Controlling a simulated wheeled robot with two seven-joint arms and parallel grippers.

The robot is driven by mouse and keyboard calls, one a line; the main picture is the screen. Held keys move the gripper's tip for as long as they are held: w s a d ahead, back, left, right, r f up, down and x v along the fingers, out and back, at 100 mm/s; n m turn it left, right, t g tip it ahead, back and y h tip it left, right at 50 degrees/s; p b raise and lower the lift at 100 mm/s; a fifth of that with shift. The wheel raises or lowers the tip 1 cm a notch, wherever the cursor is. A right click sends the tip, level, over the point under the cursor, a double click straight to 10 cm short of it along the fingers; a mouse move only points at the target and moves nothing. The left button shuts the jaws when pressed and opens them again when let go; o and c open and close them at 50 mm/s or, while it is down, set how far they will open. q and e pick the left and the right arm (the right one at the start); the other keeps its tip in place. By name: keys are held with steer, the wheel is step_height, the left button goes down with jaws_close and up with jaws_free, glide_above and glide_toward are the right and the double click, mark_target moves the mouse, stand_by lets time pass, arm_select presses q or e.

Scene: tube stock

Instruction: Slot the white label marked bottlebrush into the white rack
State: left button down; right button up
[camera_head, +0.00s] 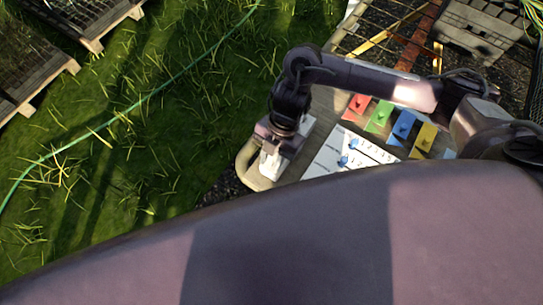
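My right gripper (273,160) points down at the left end of the pale table (247,172). A white object (267,168) shows at its fingertips; I cannot tell if it is the label, the rack or part of the gripper, nor whether the fingers are shut. A white board (330,156) with dark marks and small blue pieces lies to the right of the gripper, partly hidden by my own body. No label marked bottlebrush can be read. My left gripper is not in view.
A row of coloured pieces, red (357,104), green (379,116), blue (401,128) and yellow (424,139), lies on the table under my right arm. Grass with a green hose (150,95) and wooden pallets (95,40) fills the left. A grey pallet (480,30) lies top right.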

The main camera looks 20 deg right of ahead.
steer(key=v, duration=0.7)
steer(key=shift+d+r, duration=0.2)
steer(key=shift+r, duration=0.15)
steer(key=shift+w+p, duration=0.1)
steer(key=shift+p, duration=0.2)
